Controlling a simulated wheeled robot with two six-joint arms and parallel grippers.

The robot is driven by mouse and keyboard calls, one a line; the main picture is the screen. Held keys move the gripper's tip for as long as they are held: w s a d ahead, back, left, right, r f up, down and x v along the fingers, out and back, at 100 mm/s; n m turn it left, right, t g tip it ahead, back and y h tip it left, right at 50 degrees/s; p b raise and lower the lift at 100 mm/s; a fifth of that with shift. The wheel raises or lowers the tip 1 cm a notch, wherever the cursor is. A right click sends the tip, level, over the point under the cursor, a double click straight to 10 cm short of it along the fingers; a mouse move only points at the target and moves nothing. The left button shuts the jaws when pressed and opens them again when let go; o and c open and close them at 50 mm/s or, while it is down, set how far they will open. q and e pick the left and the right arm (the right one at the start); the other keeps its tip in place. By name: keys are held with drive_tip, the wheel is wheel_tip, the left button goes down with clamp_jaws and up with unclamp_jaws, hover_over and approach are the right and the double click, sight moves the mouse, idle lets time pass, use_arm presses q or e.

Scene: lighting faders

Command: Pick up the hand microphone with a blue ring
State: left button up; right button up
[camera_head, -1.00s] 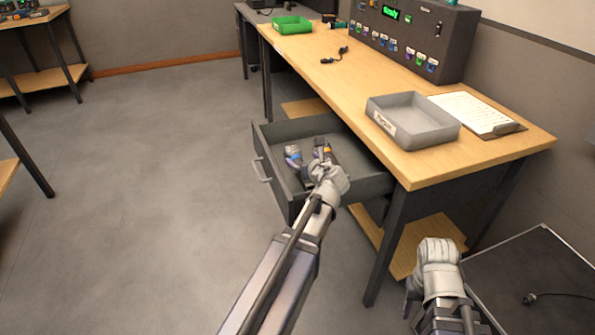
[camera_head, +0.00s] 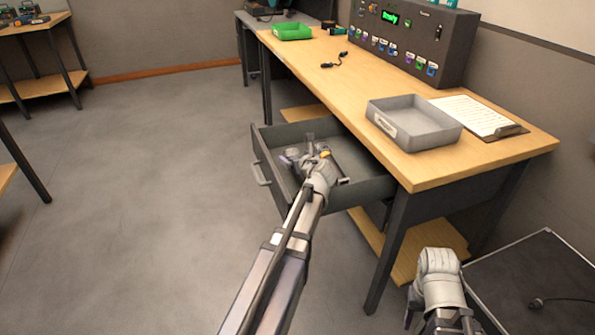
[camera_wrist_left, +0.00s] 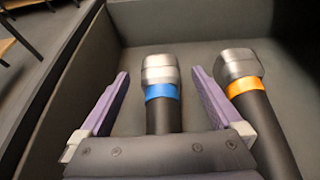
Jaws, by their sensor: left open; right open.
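The hand microphone with a blue ring (camera_wrist_left: 163,100) lies in the open drawer (camera_head: 352,195). In the left wrist view its silver head points away and its dark body runs back under my gripper. My left gripper (camera_wrist_left: 160,88) is open, with one purple finger on each side of this microphone and gaps between. A second microphone with an orange ring (camera_wrist_left: 246,86) lies just right of the right finger. In the head view my left gripper (camera_head: 309,150) is inside the drawer and mostly hides the microphones. My right gripper (camera_head: 411,308) is at the lower right, away from the drawer, its fingers barely visible.
The drawer walls stand close around my left gripper. Above is the wooden bench (camera_head: 440,165) with a grey tray (camera_head: 440,130), a clipboard (camera_head: 480,115), a green tray (camera_head: 292,32) and a fader panel (camera_head: 455,45). A dark case (camera_head: 540,270) is at the lower right.

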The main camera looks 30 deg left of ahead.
use_arm(q)
drive_tip(key=shift+w+a+f, duration=0.2)
drive_tip(key=shift+w+a, duration=0.05)
drive_tip(key=shift+r, duration=0.1)
clamp_jaws()
idle(0.6)
